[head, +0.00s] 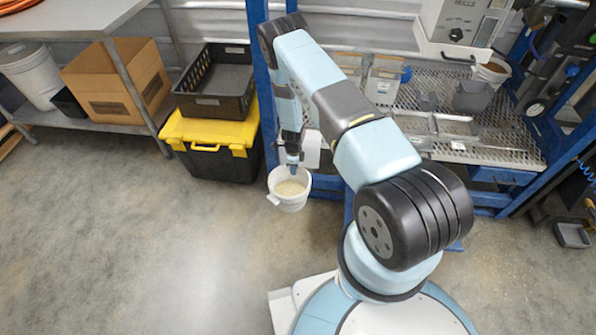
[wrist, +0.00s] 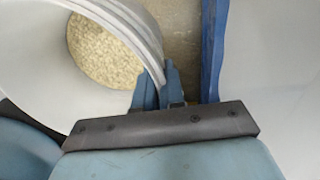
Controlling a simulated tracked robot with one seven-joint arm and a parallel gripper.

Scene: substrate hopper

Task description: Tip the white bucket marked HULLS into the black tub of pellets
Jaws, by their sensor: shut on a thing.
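My gripper (head: 292,166) is shut on the rim of a white bucket (head: 289,203), which hangs in front of a blue upright post. The bucket looks about upright, with pale granular stuff inside. In the wrist view, my gripper's blue fingers (wrist: 159,88) pinch the white bucket's ribbed rim (wrist: 120,28), and the beige grains show at its bottom. No HULLS marking is readable on the bucket from here. I cannot pick out a black tub with pellets showing for certain.
A black tote with a yellow lid (head: 209,128) stands left of the bucket, with a black crate (head: 222,65) on top. A mesh bench (head: 515,130) at right holds a dark grey bin (head: 472,97) and a white tub (head: 492,72). Open floor lies at left and front.

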